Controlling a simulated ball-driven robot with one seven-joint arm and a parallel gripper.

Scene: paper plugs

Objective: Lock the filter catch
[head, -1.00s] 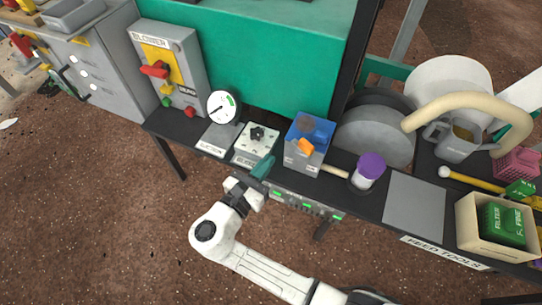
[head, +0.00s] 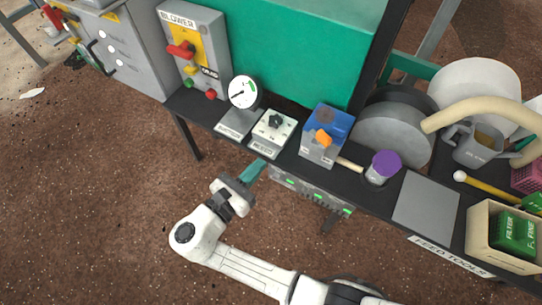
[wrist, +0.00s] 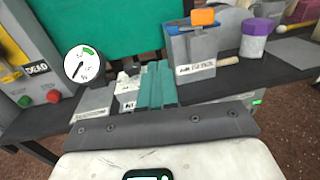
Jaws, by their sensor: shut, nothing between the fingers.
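The filter housing is a grey box with a blue top (head: 328,133) on the black bench. An orange catch lever (head: 323,138) sits on its front upper face. In the wrist view the orange piece (wrist: 203,17) stands up above the grey box (wrist: 190,50). My gripper (head: 252,171) has teal fingers, shut and empty, in front of the bench edge, to the left of and below the filter box. The shut fingers (wrist: 158,85) also show in the wrist view, pointing toward the bench between the dial block and the filter box. They appear apart from the catch.
A white knob block (head: 273,132) and a round gauge (head: 243,92) stand left of the filter box. A blower switch box (head: 195,50) is at far left. Open floor lies before the bench.

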